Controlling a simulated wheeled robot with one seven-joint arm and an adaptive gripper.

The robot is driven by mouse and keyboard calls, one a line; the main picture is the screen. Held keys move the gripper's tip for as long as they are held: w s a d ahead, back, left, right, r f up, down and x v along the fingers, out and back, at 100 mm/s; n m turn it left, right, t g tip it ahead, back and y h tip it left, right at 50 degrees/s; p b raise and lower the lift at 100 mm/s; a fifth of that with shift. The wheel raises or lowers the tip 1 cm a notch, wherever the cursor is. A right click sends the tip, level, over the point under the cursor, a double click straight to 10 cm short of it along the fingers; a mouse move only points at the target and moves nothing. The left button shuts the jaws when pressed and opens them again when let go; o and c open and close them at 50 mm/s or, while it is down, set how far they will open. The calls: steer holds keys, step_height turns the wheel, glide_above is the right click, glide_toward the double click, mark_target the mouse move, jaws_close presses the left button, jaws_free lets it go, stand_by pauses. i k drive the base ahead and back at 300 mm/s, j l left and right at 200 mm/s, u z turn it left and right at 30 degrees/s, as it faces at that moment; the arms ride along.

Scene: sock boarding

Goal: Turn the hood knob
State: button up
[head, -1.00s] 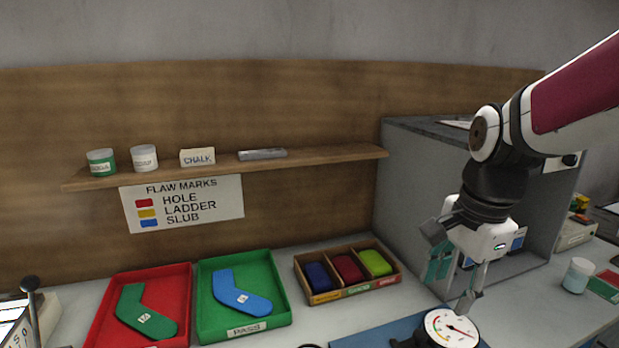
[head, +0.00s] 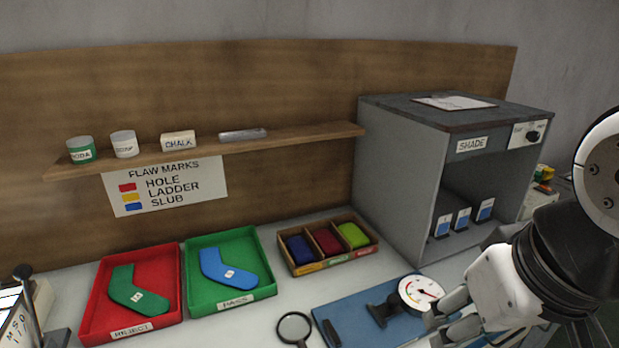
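The hood is a grey box (head: 395,165) with a dark top and a SHADE label, standing at the back right in the head view. Its knob (head: 533,136) is small and black, on a white plate at the upper right of the hood's front. The knob is in clear view, with nothing touching it. My gripper (head: 437,326) is at the lower right, well below and left of the knob, beside the dial gauge (head: 418,292). Its fingers point left and look apart, with nothing seen between them. Part of the fingers is hard to make out.
A blue board (head: 345,312) lies under the gauge, with a magnifier (head: 294,327) to its left. Red (head: 88,322) and green (head: 192,303) sock trays and a wooden three-part box (head: 287,245) fill the bench's left and middle. A clipboard (head: 455,102) lies on the hood.

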mark_target(533, 137)
steer(key=z, duration=0.9)
